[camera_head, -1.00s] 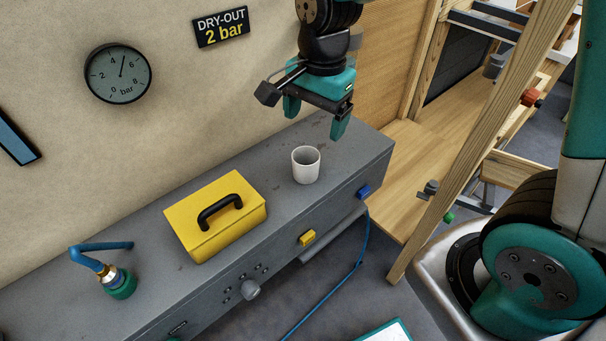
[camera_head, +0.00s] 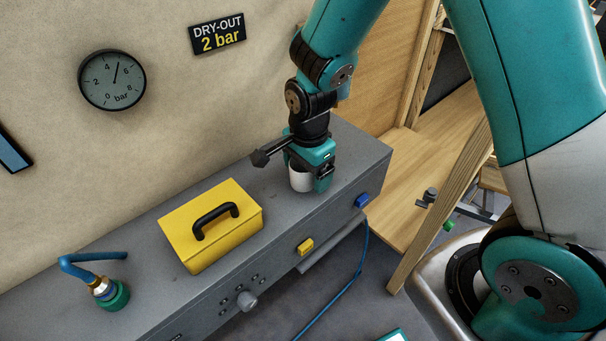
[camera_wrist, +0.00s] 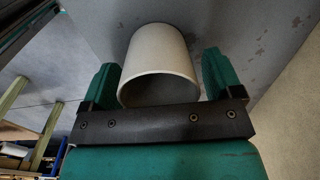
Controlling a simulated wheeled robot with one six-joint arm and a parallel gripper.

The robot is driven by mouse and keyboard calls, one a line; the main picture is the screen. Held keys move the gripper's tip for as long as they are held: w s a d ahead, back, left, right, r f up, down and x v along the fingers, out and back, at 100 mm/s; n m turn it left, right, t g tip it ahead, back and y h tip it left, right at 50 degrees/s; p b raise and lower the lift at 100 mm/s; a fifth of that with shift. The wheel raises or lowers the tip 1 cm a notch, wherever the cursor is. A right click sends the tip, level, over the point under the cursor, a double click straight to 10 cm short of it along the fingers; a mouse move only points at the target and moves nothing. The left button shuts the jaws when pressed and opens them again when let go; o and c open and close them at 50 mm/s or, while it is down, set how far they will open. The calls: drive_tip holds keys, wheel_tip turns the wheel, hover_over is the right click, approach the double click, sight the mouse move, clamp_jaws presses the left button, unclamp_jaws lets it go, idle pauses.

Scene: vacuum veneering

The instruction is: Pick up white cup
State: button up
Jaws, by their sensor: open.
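The white cup (camera_head: 299,180) stands upright on the grey bench (camera_head: 350,165), near its right end. In the head view my gripper (camera_head: 312,178) is down at the cup and hides its upper part and right side. In the wrist view the cup (camera_wrist: 160,62) lies between the two green fingers of my gripper (camera_wrist: 160,85), one on each side. The fingers are open, with a gap to the cup showing on both sides.
A yellow box (camera_head: 212,225) with a black handle stands on the bench to the left of the cup. A blue hose with a green fitting (camera_head: 113,294) is farther left. The wall with a gauge (camera_head: 112,80) rises behind. Bench between box and cup is clear.

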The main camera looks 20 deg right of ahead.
drive_tip(key=shift+f, duration=0.4)
drive_tip(key=c, duration=1.1)
drive_tip(key=shift+o, duration=0.2)
drive_tip(key=shift+r, duration=0.1)
